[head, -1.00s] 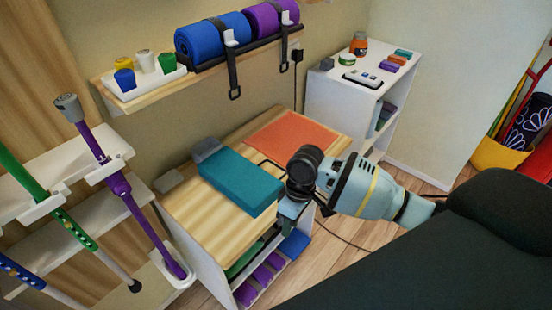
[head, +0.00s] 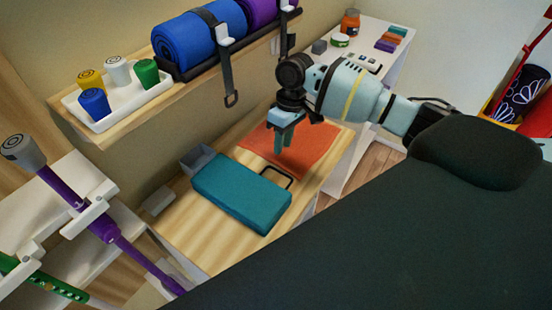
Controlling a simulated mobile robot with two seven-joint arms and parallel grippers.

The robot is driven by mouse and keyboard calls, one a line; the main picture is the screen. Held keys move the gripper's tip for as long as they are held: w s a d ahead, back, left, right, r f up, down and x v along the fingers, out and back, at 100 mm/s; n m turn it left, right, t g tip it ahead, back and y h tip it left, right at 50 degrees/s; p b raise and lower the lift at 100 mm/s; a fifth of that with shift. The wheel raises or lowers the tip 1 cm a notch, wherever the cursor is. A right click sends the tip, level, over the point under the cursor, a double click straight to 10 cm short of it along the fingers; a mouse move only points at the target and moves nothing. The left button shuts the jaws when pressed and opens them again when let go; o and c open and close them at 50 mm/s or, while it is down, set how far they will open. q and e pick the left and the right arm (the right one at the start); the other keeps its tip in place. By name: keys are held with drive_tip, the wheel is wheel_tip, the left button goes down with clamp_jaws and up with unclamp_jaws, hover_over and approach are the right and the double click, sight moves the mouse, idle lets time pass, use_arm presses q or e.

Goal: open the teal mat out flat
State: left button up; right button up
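The teal mat (head: 240,196) lies on the wooden top of a low cabinet (head: 185,232) as a thick, closed oblong block. My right gripper (head: 284,150) points down above the orange sheet (head: 312,152), behind and to the right of the teal mat and apart from it. Nothing shows in its fingers, but I cannot tell how far apart they are. My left gripper is not in view.
A black loop (head: 289,180) and a grey bin (head: 196,160) lie close to the mat. A wall shelf (head: 125,112) with rolled mats (head: 188,42) and a hanging strap (head: 230,80) overhangs the back. A rack with canes (head: 110,238) stands left.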

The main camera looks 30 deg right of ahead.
drive_tip(key=x, duration=0.7)
drive_tip(key=shift+s+a+f, duration=0.15)
drive_tip(key=shift+f, duration=0.2)
drive_tip(key=shift+c, duration=0.3)
clamp_jaws()
